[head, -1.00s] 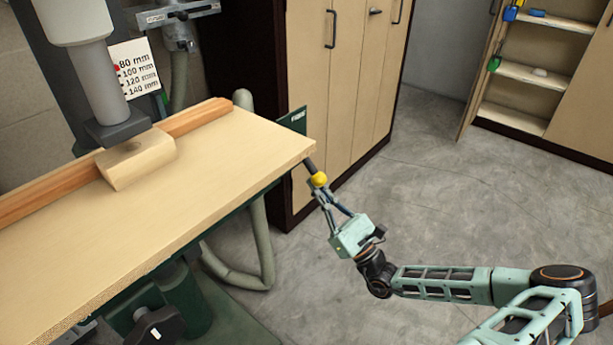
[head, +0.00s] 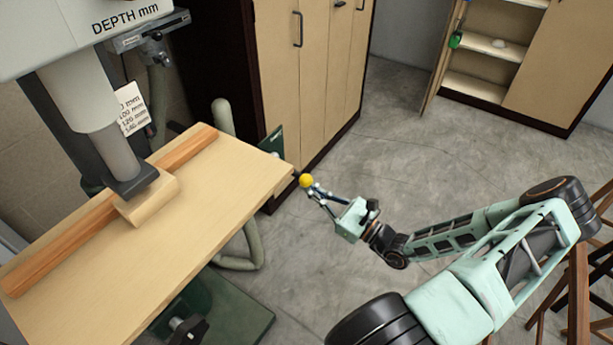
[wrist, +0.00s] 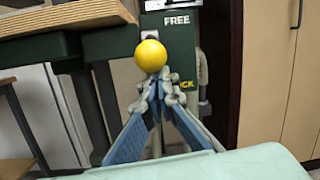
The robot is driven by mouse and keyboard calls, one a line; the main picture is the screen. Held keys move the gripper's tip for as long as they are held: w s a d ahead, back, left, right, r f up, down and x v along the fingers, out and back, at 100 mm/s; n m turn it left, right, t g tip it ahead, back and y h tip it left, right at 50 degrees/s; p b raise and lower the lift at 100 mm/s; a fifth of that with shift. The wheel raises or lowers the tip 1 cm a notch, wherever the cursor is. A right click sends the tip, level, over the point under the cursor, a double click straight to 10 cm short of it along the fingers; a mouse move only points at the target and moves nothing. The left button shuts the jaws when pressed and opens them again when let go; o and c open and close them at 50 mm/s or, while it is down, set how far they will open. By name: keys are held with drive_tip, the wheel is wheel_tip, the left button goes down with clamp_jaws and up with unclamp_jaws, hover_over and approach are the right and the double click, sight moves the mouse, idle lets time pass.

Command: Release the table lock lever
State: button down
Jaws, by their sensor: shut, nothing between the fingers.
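The lock lever's round yellow knob (head: 305,180) sits by the near right corner of the wooden table (head: 240,200). A short dark part of its shaft shows beside the knob. In the wrist view the knob (wrist: 150,56) stands in front of a green plate (wrist: 172,48) marked FREE at the top, with a partly hidden yellow word ending in CK lower down. My gripper (wrist: 158,88) is shut and empty, its fingertips just below the knob in that view. They look close against it, but contact is unclear. In the head view my gripper (head: 312,192) is at the knob's lower right.
A wood block (head: 148,198) and a long fence (head: 110,215) lie on the table under the machine's spindle. A tall cabinet (head: 335,70) stands behind the lever. A grey hose (head: 247,245) hangs below the table.

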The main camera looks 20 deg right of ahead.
drive_tip(key=shift+g+h, duration=0.5)
drive_tip(key=shift+g, duration=0.4)
drive_tip(key=r+p, duration=0.1)
drive_tip(key=p, duration=0.1)
drive_tip(key=r+p, duration=0.2)
drive_tip(key=s+r+p, duration=0.1)
drive_tip(key=p, duration=0.1)
drive_tip(key=shift+d+r, duration=0.3)
drive_tip(key=shift+r, duration=0.05)
drive_tip(key=shift+w+r+p, duration=0.15)
drive_tip(key=shift+r+p, duration=0.2)
drive_tip(key=shift+r, duration=0.2)
drive_tip(key=shift+f, duration=0.1)
drive_tip(key=b, duration=0.5)
approach(309, 175)
drive_tip(key=f, duration=0.1)
drive_tip(key=shift+s+d+f, duration=0.2)
drive_tip(key=shift+s+d, duration=0.05)
drive_tip(key=shift+d, duration=0.2)
